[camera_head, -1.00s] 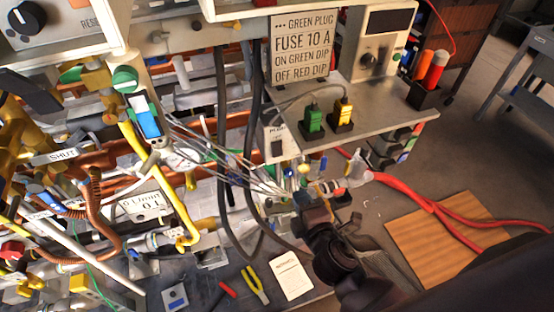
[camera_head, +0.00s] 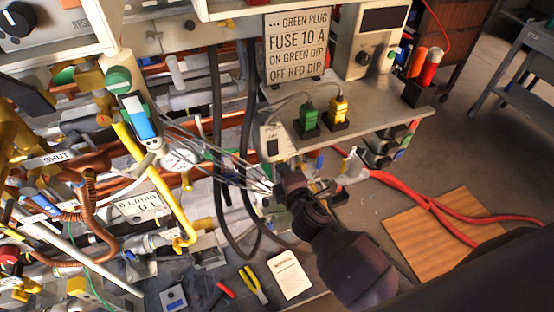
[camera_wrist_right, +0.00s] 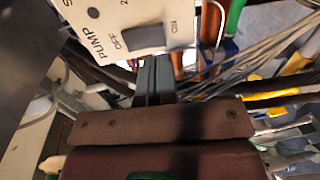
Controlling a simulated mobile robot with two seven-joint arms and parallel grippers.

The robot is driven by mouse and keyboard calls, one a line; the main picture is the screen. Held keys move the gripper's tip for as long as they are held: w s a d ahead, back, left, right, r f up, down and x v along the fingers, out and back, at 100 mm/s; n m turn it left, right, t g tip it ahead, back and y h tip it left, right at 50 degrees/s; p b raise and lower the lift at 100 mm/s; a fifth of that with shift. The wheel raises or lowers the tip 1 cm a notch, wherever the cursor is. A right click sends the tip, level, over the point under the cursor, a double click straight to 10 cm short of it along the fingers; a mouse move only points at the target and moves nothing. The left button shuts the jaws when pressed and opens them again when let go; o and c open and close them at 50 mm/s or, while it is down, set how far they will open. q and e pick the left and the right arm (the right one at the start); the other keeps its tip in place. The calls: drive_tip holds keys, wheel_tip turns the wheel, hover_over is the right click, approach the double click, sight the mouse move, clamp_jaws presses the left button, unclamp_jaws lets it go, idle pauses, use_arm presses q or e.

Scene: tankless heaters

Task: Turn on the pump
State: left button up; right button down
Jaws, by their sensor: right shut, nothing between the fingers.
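The pump box (camera_head: 268,128) is a pale panel on the front of the shelf in the head view, with a small dark switch (camera_head: 272,148) on its face. In the right wrist view the pump box (camera_wrist_right: 105,18) fills the top, with "PUMP" and "OFF" lettering and a grey switch (camera_wrist_right: 143,37). My right gripper (camera_head: 283,172) is just below the box in the head view. In the right wrist view my right gripper (camera_wrist_right: 153,64) is shut and empty, its fingertips just under the switch edge; contact cannot be told. My left gripper is not in view.
A green plug (camera_head: 308,116) and a yellow plug (camera_head: 338,108) stand on the shelf above, beside a fuse sign (camera_head: 296,48). Thin cables (camera_head: 215,150) and copper pipes crowd the left. Red hoses (camera_head: 420,195) run right over a wooden board (camera_head: 440,240).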

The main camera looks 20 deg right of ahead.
sight(274, 154)
drive_tip(key=w, duration=0.3)
drive_tip(key=shift+w+f, duration=0.25)
drive_tip(key=shift+w, duration=0.5)
